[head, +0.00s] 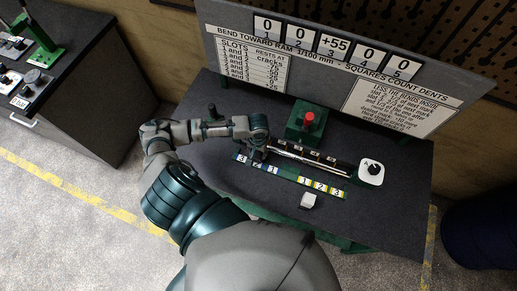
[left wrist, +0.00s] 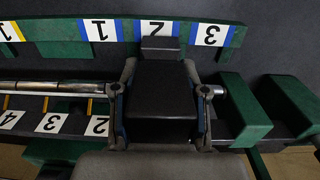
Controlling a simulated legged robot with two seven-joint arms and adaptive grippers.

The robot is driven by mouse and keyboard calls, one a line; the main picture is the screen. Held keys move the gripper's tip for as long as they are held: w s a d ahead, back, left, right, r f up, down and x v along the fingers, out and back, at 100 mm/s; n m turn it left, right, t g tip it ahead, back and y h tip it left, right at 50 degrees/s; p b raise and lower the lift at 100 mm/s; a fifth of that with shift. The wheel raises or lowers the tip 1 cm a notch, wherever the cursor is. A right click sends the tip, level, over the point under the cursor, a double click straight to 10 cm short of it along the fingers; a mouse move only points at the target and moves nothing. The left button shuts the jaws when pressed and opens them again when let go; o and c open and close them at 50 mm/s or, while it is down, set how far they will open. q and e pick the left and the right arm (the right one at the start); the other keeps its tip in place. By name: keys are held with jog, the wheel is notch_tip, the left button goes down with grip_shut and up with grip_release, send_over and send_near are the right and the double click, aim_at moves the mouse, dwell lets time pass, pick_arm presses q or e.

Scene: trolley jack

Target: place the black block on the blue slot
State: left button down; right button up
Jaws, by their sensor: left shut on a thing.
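My left gripper (head: 258,153) is at the left end of the green fixture in the head view. In the left wrist view its two fingers (left wrist: 160,85) are shut on the sides of a black block (left wrist: 163,100). The block covers part of a metal rod (left wrist: 60,86), and its narrow end overlaps the blue-edged label 2 (left wrist: 158,28). Blue-edged labels 1 (left wrist: 100,30) and 3 (left wrist: 211,35) flank it. I cannot tell whether the block touches the fixture. In the head view the arm and gripper largely hide the block. My right gripper is not in view.
A red button on a green box (head: 309,121) stands behind the rod. A white dial plate (head: 371,171) is at its right end. Yellow-edged labels (head: 320,187) and a small white block (head: 308,201) lie nearer the front. A sign board (head: 330,60) stands behind.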

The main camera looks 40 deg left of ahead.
pick_arm(q)
jog(key=shift+w+d+r, duration=0.1)
jog(key=shift+w+d, duration=0.1)
jog(key=shift+w, duration=0.35)
jog(key=shift+w+d+r, duration=0.1)
jog(key=shift+w+d, duration=0.1)
jog(key=shift+w, duration=0.35)
jog(key=shift+d+f, duration=0.2)
jog(key=shift+f, duration=0.5)
jog(key=shift+a+f, duration=0.35)
jog(key=shift+f, duration=0.2)
jog(key=shift+a+f, duration=0.3)
jog(key=shift+f, duration=0.2)
jog(key=shift+a+f, duration=0.2)
jog(key=shift+a, duration=0.25)
jog(key=c, duration=0.7)
grip_release()
jog(key=shift+f, duration=0.1)
jog(key=shift+o, duration=0.4)
jog(key=shift+d+r, duration=0.25)
jog(key=shift+d, duration=0.4)
jog(key=shift+d+r, duration=0.1)
jog(key=shift+r, duration=0.25)
notch_tip(320, 180, up, 11)
jog(key=shift+r, duration=0.15)
jog(key=shift+a, duration=0.25)
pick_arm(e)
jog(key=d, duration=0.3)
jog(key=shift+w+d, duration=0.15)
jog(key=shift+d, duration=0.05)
